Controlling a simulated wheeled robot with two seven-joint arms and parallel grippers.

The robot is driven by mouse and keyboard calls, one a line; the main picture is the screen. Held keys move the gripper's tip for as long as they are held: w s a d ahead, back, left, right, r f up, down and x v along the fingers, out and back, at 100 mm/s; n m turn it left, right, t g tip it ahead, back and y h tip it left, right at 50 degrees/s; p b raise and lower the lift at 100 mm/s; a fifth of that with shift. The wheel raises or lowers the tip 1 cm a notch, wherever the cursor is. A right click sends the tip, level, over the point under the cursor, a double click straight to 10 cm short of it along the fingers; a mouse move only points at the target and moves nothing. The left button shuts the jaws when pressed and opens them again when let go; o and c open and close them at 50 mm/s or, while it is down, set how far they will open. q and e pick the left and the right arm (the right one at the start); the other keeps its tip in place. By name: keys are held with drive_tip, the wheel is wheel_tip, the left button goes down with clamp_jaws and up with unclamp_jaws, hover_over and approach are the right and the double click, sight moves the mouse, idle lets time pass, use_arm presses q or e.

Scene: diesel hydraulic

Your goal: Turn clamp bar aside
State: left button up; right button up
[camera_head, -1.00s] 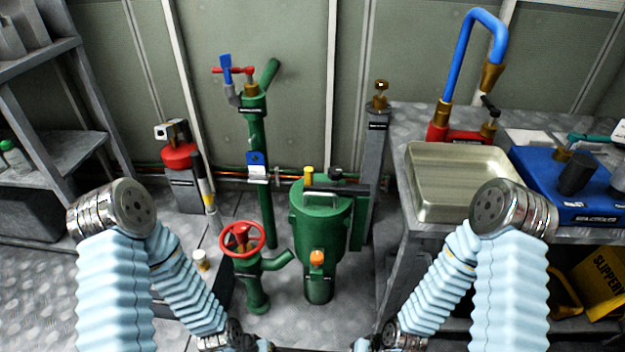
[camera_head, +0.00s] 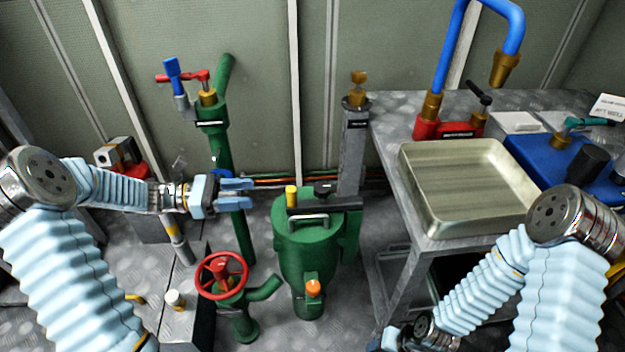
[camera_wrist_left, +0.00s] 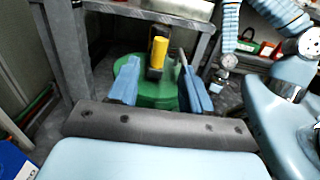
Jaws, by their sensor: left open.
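A dark clamp bar (camera_head: 346,203) lies across the top of the green vessel (camera_head: 306,255) in the head view. In the left wrist view the yellow knob (camera_wrist_left: 158,52) and green lid (camera_wrist_left: 150,95) show ahead, between the open fingers (camera_wrist_left: 160,92). My right arm's wrist is low at the bottom of the head view; its fingers are hidden.
A green pipe (camera_head: 235,160) with a blue-handled valve stands behind my left gripper. A red handwheel (camera_head: 222,276) is below it. A grey post (camera_head: 353,150) stands behind the vessel. The bench with a metal tray (camera_head: 425,210) is to the right.

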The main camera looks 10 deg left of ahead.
sight(301, 203)
use_arm(q)
drive_tip(key=x, duration=1.3)
drive_tip(key=shift+d+p, duration=0.3)
clamp_jaws()
